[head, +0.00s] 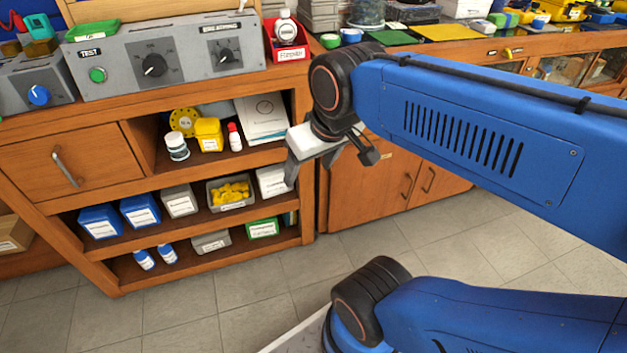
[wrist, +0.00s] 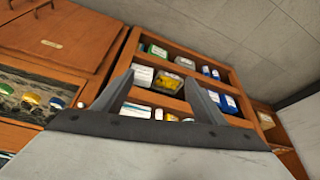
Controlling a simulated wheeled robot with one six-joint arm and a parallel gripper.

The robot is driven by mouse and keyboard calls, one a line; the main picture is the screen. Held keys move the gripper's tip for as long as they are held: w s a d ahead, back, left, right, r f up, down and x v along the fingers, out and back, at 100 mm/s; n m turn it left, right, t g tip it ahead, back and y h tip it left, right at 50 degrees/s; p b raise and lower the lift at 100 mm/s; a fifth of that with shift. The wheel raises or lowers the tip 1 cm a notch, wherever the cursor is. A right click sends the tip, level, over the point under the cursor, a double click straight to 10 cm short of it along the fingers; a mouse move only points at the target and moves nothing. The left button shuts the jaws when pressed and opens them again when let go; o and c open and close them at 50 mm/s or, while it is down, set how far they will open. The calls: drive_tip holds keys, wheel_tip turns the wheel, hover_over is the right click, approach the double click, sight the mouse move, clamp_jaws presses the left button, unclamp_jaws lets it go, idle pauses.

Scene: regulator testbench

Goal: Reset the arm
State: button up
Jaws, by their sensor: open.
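My gripper (head: 306,178) is in front of the right end of the open shelf unit in the head view, pointing down. Its grey fingers are apart with nothing between them. In the wrist view the two fingers of my gripper (wrist: 158,97) stand wide apart, and the shelf unit shows beyond them. My blue arm reaches in from the right of the head view, bent at a dark joint above the gripper. No object is held.
The shelf unit (head: 110,257) holds bottles, boxes and a bin of yellow parts (head: 231,193). Above it stands a grey regulator box (head: 185,62) with knobs and a green button. A red bin (head: 287,47) sits beside it. The tiled floor (head: 445,240) in front is clear.

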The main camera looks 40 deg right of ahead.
drive_tip(key=shift+s+a+f, duration=0.1)
drive_tip(key=shift+s+f, duration=0.4)
drive_tip(key=shift+f, duration=0.2)
drive_tip(key=shift+s+a+f, duration=0.1)
drive_tip(key=shift+s+f, duration=0.35)
drive_tip(key=shift+f, duration=0.2)
